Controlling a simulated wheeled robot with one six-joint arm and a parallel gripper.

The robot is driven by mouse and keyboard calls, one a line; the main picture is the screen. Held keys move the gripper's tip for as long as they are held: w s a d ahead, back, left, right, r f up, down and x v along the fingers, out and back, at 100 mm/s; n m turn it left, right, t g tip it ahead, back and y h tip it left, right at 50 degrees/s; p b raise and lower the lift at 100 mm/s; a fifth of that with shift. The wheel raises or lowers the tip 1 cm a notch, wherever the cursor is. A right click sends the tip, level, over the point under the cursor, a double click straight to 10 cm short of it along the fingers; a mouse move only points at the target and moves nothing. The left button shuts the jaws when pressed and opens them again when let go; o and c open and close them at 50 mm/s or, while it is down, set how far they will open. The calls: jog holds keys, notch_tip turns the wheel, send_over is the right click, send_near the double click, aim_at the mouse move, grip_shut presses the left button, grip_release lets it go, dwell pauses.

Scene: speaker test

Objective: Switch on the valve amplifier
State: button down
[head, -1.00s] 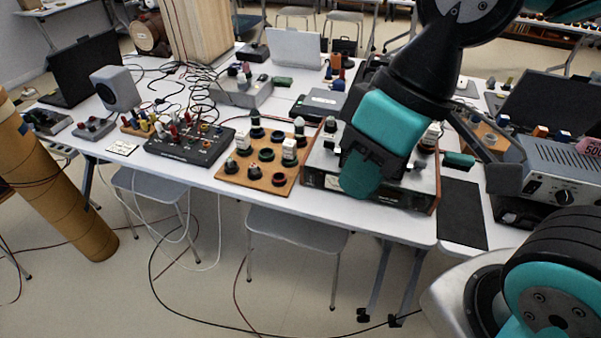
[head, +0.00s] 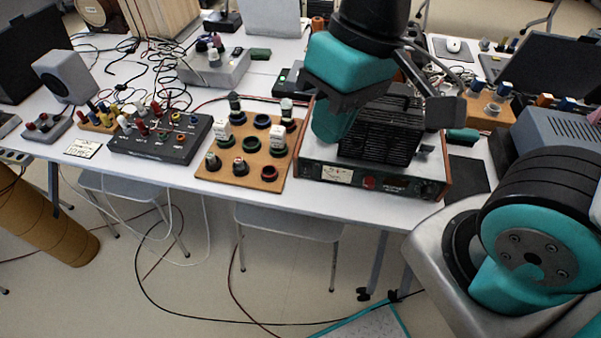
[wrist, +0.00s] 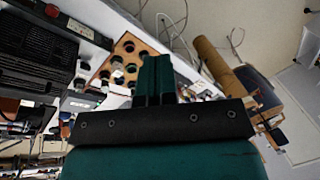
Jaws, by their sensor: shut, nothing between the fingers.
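The valve amplifier (head: 318,172) stands at the front edge of the white table, with wooden sides, a dark front panel and a black slatted cover. Its front carries a pale meter, a round red part and dark knobs at the right end. I cannot tell whether the red part is a switch or is lit. My gripper (head: 332,124) is shut and empty, above the amplifier's left part in the picture, hiding some of its top. The wrist view shows its teal fingers (wrist: 154,80) together, with the amplifier (wrist: 30,55) at the upper left. Contact is not clear.
A wooden board with round sockets (head: 215,172) lies close left of the amplifier. A black box with coloured plugs (head: 160,150) is farther left. A grey vented device (head: 560,140) stands at the right. A stool (head: 285,222) is under the table, and cables lie on the floor.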

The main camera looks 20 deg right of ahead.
aim_at(306, 170)
jog(key=w+a+f+m+h+b, duration=0.1)
jog(key=w+f+m+h+b, duration=0.2)
jog(key=f+m, duration=0.5)
jog(key=w+a+f+m+t+h+b, duration=0.1)
jog(key=w+a+f+m+h+b, duration=0.1)
jog(key=w+f+m+h+b, duration=0.2)
jog(key=w+a+f+m+t+h+b, duration=0.1)
jog(key=w+a+f+m+h+b, duration=0.1)
jog(key=w+f+m+b, duration=0.3)
notch_tip(306, 170, down, 7)
jog(key=m+h+b, duration=0.1)
jog(key=m+b, duration=0.2)
jog(key=m, duration=0.8)
jog(key=shift+h+b, duration=0.4)
jog(key=shift+d, duration=0.1)
jog(key=b+x, duration=0.1)
jog(key=x, duration=0.8)
jog(key=shift+d+f, duration=0.15)
jog(key=w+d, duration=0.2)
jog(key=shift+w+p, duration=0.3)
jog(key=shift+w, duration=0.05)
jog(key=shift+w+d, duration=0.3)
jog(key=shift+w, duration=0.1)
